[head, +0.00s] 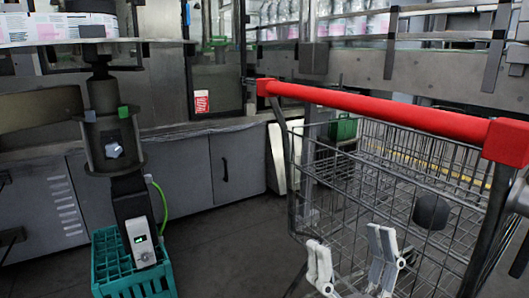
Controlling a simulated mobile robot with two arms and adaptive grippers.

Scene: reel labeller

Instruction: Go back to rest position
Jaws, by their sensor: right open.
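My right gripper (348,240) shows at the lower middle of the head view. Its two pale grey fingers are spread apart, and nothing shows between them. The fingers appear in front of the wire mesh of a shopping cart (395,178) with a red handle (380,108). I cannot tell whether they touch the cart. My left gripper is not in view.
The labeller (112,145) stands at the left, with a printed reel (50,28) at its top. A teal crate (108,275) is on the floor below it. Grey cabinets (178,172) line the back. Dark floor (235,240) lies open between crate and cart.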

